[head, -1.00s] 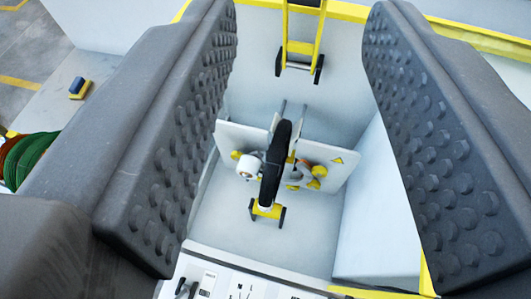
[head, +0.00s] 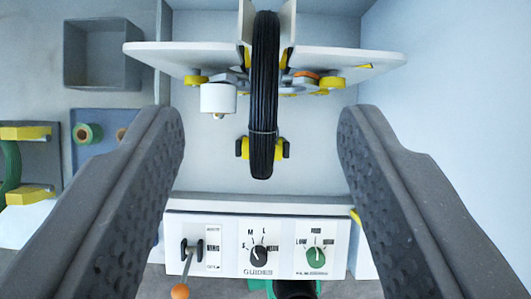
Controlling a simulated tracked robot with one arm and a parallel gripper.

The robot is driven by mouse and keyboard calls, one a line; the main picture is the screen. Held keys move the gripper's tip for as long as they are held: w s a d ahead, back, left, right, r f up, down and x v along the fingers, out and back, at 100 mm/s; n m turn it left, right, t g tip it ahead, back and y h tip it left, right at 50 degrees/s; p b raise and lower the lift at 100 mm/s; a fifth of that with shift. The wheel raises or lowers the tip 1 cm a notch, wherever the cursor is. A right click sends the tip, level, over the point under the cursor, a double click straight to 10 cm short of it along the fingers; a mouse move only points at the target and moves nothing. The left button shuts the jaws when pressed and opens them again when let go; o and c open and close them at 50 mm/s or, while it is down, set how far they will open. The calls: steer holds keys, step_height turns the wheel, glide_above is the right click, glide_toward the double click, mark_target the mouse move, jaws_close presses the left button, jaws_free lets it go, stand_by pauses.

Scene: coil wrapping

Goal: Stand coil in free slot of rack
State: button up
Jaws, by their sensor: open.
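A black coil (head: 263,95) stands upright and edge-on in the middle of the wrapping machine, between white guide plates and yellow rollers (head: 242,148). A thin band crosses it near its lower end. My gripper (head: 262,118) is open, with one dark studded finger on each side of the coil. Both fingers are well apart from it. Part of a rack-like holder (head: 40,150) with yellow pieces and a green coil (head: 12,165) shows at the left edge. The rest of it is cut off, and I cannot make out a free slot.
A control panel (head: 225,262) with an orange-tipped lever (head: 180,291) and two knobs lies below the coil. A white roll (head: 218,98) sits left of the coil. A grey open box (head: 104,83) and a blue tray (head: 100,113) with tape rolls are at left. A pale wall is at right.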

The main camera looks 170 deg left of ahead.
mark_target(264, 83)
steer(key=w+f+p, duration=0.1)
steer(key=f, duration=0.3)
steer(key=w+f+g+p, duration=0.1)
steer(key=f, duration=0.3)
steer(key=f+g+p, duration=0.1)
steer(key=f+p, duration=0.1)
steer(key=f, duration=0.2)
steer(key=shift+w+d+f, duration=0.25)
steer(key=shift+w+d, duration=0.15)
steer(key=shift+a+p+x, duration=0.2)
steer(key=shift+p+x, duration=0.7)
steer(key=shift+x, duration=1.7)
steer(key=shift+c, duration=0.3)
jaws_close()
steer(key=shift+w+r, duration=0.1)
